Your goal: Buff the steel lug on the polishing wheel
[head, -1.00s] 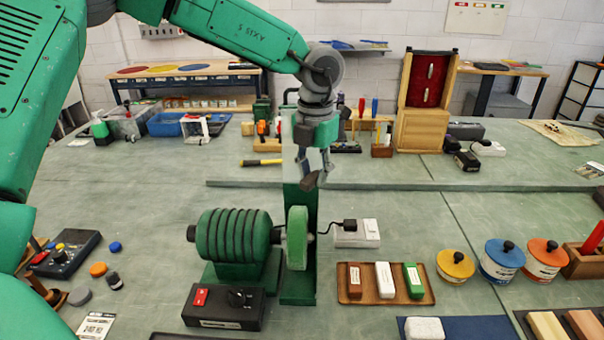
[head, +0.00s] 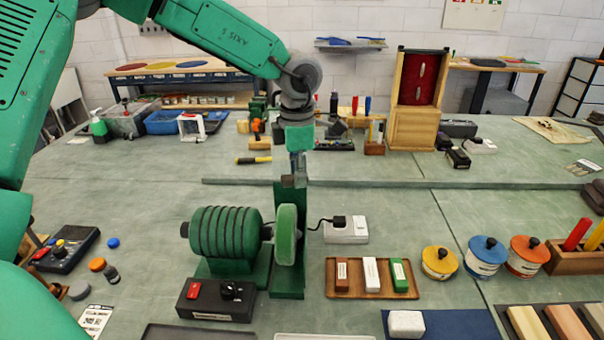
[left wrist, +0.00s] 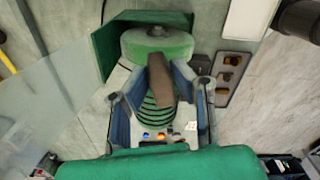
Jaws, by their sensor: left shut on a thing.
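The polishing wheel (head: 286,235) is a pale green disc on the right side of the green ribbed motor (head: 226,232). The wheel also shows in the left wrist view (left wrist: 157,45). My left gripper (head: 297,172) points down above the wheel, a gap apart from it in the head view. It is shut on the steel lug, a grey-brown bar (left wrist: 160,78) between the fingers in the left wrist view. There the lug overlaps the wheel's near edge; I cannot tell the gap from that view. My right gripper is not in view.
A control box (head: 216,300) with a red switch and dark knob stands before the motor. A wooden tray (head: 373,292) with brown, white and green bars lies to the right. Lidded tubs (head: 439,262) stand beyond it. A raised bench edge (head: 380,184) runs behind the wheel.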

